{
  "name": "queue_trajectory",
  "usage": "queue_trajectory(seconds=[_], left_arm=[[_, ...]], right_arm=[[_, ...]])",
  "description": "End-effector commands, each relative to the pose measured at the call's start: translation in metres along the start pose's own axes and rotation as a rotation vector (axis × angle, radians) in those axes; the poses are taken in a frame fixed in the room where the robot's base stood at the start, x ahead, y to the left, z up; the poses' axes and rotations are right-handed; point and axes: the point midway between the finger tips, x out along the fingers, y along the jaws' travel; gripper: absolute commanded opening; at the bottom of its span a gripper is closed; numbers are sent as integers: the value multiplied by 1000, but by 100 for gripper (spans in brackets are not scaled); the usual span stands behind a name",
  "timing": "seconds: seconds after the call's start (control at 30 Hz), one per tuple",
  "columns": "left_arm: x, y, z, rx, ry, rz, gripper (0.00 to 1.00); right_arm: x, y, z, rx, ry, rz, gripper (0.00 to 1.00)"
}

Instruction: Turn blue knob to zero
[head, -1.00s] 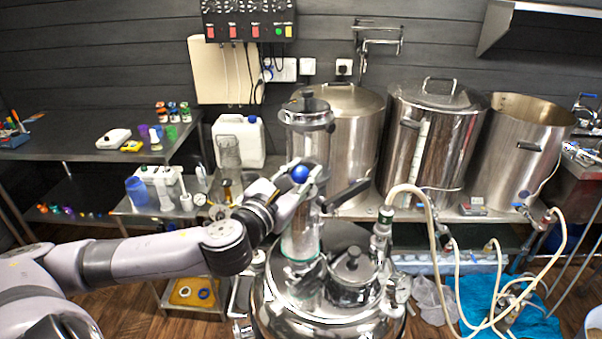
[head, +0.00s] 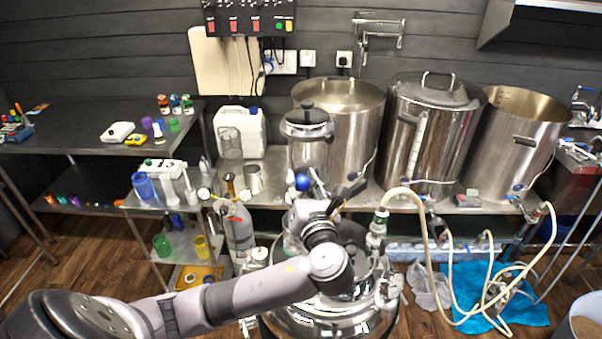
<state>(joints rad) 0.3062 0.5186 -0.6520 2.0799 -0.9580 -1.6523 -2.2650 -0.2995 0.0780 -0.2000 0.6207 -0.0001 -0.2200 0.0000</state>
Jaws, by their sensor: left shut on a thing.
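The blue knob (head: 302,182) is a round blue ball on the steel still's column, in the middle of the head view. My left gripper (head: 308,188) reaches up to it from below and is shut on it. My own wrist and fingers hide the knob's lower side and its stem. No scale or zero mark can be made out at the knob. My right gripper is not in view.
The still's shiny round vessel (head: 325,320) stands below, partly behind my left arm. A dark handle (head: 350,191) juts out just right of the knob. A pale hose (head: 428,255) loops on the right. Large steel kettles (head: 430,135) stand behind.

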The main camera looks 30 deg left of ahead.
Motion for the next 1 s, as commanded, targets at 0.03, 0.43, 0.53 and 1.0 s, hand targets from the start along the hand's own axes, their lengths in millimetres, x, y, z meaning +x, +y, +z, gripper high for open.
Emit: queue_trajectory(seconds=[0.03, 0.43, 0.53, 1.0], left_arm=[[0, -2, 3, -5, 16, 42, 0], [1, -2, 1, -3, 135, 404, 0], [1, -1, 2, -3, 165, 495, 0], [1, -1, 0, 0, 299, 886, 0]], right_arm=[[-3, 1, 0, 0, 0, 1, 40], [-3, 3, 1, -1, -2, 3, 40], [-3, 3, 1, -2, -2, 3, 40], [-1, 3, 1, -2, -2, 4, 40]])
